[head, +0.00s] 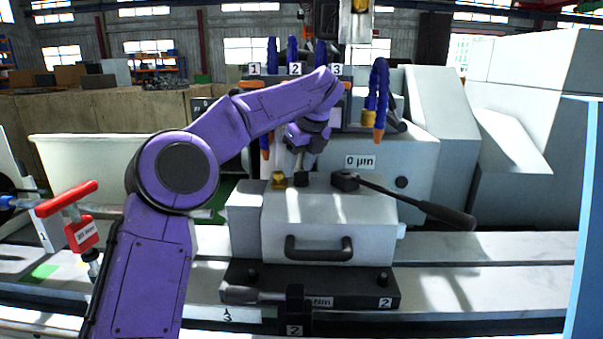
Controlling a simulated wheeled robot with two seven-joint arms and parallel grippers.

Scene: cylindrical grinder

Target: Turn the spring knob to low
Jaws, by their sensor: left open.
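The grey tailstock-like block (330,219) stands on the machine bed in the middle of the head view. On its top sit a small brass knob (278,181) and, just right of it, a small dark knob (301,180). I cannot tell from any label which one is the spring knob. My purple left arm comes in from the left and bends down over the block. My left gripper (300,163) points down, open, directly above the dark knob. Whether its fingers touch or surround the knob is too small to tell. My right gripper is out of view.
A black-handled lever (421,205) reaches right from the block's top. A dark bar handle (318,248) is on its front. Blue coolant hoses (378,95) hang behind. The bed (490,247) right of the block is clear.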

